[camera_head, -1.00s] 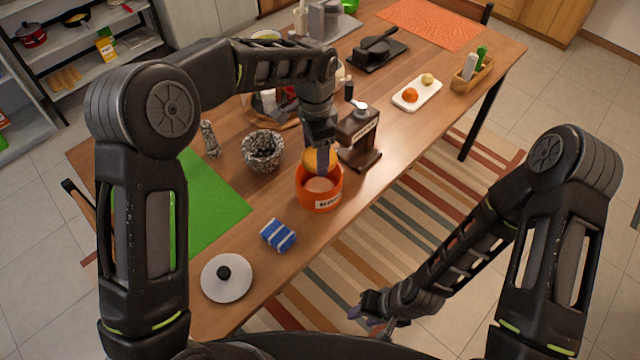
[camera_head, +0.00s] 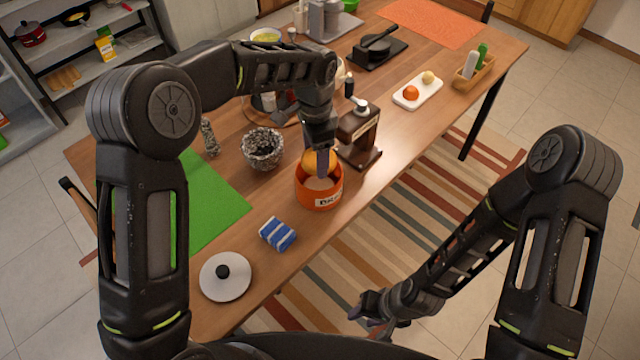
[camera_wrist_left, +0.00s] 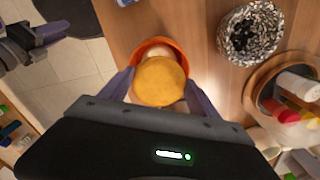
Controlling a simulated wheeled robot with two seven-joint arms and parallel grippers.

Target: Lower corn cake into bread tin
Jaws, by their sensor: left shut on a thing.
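The corn cake, a round yellow-orange disc (camera_wrist_left: 159,82), is between the fingers of my left gripper (camera_wrist_left: 160,92). In the head view the cake (camera_head: 311,160) is partly hidden by that gripper (camera_head: 322,168), which is shut on it. The bread tin is a round orange container (camera_head: 318,198) with a partly readable label on its side. The cake is at the tin's opening, over its far part; I cannot tell how deep it is. Inside the tin a pale surface shows. The tin's orange rim (camera_wrist_left: 155,42) shows beyond the cake in the wrist view. My right gripper (camera_head: 372,309) hangs off the table's near side.
A speckled bowl (camera_head: 262,149) stands left of the tin and a wooden grinder (camera_head: 358,135) close on its right. A blue-and-white striped block (camera_head: 277,234) and a white lid (camera_head: 225,276) lie in front. A green mat (camera_head: 205,205) covers the left.

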